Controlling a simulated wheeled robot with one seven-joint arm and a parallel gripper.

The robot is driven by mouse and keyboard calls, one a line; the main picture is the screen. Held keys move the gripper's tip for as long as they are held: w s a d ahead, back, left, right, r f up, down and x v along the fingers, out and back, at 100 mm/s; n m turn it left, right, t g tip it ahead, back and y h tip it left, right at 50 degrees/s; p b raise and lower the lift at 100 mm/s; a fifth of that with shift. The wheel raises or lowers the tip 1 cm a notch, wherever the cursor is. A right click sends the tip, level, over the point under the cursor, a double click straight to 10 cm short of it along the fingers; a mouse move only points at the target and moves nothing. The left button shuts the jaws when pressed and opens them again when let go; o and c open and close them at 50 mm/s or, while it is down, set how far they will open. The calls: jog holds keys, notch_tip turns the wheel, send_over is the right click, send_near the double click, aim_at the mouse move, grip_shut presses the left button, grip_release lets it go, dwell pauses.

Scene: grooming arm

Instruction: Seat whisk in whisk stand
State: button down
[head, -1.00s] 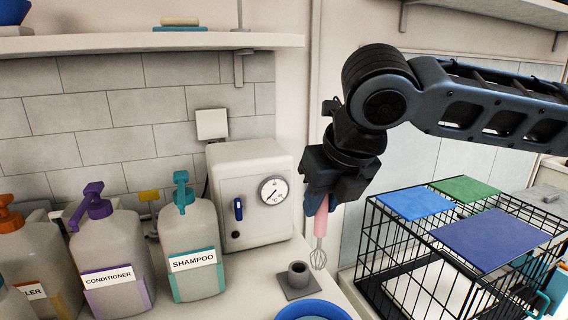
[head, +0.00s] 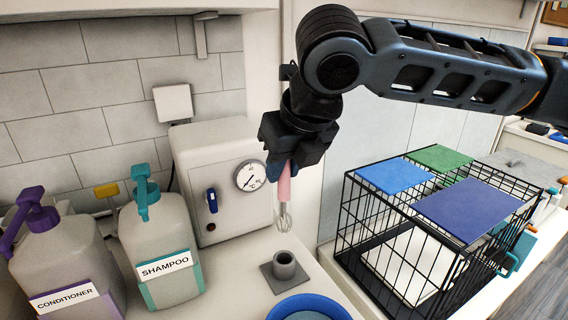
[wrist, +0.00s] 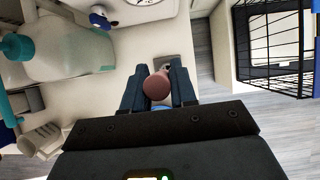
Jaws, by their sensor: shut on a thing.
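The whisk (head: 284,193) has a pink handle and a wire head, and hangs upright with its wires down. My gripper (head: 284,168) is shut on the upper part of the handle. In the wrist view the round pink handle end (wrist: 157,86) shows between the two fingers (wrist: 158,92). The whisk stand (head: 285,266) is a grey cup on a square base on the counter. In the head view the wires appear just above the stand's opening, apart from it. In the wrist view the handle and fingers hide most of the stand.
A shampoo bottle (head: 163,250) and a conditioner bottle (head: 62,265) stand at left. A white cabinet with a dial (head: 220,180) is behind the stand. A blue bowl (head: 308,306) is close in front. A wire crate (head: 420,230) stands at right.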

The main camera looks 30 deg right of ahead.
aim_at(287, 214)
jog(key=shift+f, duration=0.15)
jog(key=shift+f+b, duration=1.85)
jog(key=shift+f, duration=0.9)
jog(key=shift+f+b, duration=1.1)
jog(key=shift+f, duration=1.4)
dwell(0.3)
jog(key=c, duration=0.8)
grip_release()
jog(key=shift+s+r, duration=0.1)
jog(key=v, duration=0.7)
jog(key=shift+s+r, duration=0.1)
jog(key=shift+r, duration=0.15)
jog(key=shift+s, duration=0.1)
